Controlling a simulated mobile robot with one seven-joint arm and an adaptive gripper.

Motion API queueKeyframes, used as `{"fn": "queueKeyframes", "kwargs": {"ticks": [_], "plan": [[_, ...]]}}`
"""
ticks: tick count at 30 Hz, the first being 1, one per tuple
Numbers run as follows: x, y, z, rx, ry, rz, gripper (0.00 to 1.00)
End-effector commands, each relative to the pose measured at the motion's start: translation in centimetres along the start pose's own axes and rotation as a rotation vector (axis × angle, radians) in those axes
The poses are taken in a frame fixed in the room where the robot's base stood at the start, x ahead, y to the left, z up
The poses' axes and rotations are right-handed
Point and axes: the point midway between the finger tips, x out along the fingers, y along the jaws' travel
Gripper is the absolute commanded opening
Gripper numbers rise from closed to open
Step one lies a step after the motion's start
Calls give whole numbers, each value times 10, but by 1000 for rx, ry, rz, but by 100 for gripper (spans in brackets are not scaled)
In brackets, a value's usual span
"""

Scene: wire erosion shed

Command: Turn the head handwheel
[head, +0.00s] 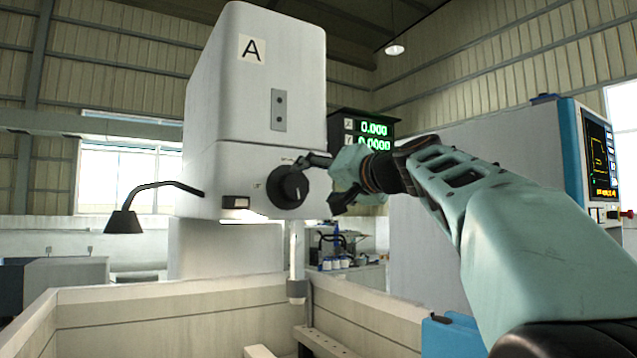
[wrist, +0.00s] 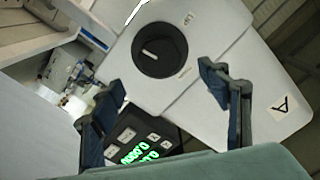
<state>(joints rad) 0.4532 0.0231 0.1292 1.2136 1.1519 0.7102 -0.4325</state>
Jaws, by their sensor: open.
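The head handwheel is a round black knob (head: 287,187) with a white pointer line, on the front of the white machine head (head: 240,120) marked "A". My gripper (head: 324,182) is to the right of the knob, and its upper finger comes close to the knob's upper right edge. In the wrist view the knob (wrist: 160,50) shows whole, beyond the fingertips and towards the top of the picture. The fingers of my gripper (wrist: 158,78) are wide apart there with nothing between them. I see no clear contact with the knob.
A readout box with green digits (head: 366,132) stands behind my gripper. A black lamp (head: 124,221) hangs from the head's left side. A pale vertical rod (head: 297,265) hangs below the head, above the walled tank (head: 190,318). A control cabinet (head: 575,150) stands at right.

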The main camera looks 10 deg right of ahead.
Motion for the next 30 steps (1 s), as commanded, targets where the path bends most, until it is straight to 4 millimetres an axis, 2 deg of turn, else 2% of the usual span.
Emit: {"fn": "queueKeyframes", "kwargs": {"ticks": [6, 17, 20, 23, 30], "plan": [[-18, 0, 0, -1, 1, 0, 69], [-19, 0, 0, 3, 0, -1, 69], [-18, -2, -1, 60, -2, -2, 69], [-16, -5, -4, 216, -6, -6, 69], [-10, -8, -6, 871, -15, -10, 69]]}}
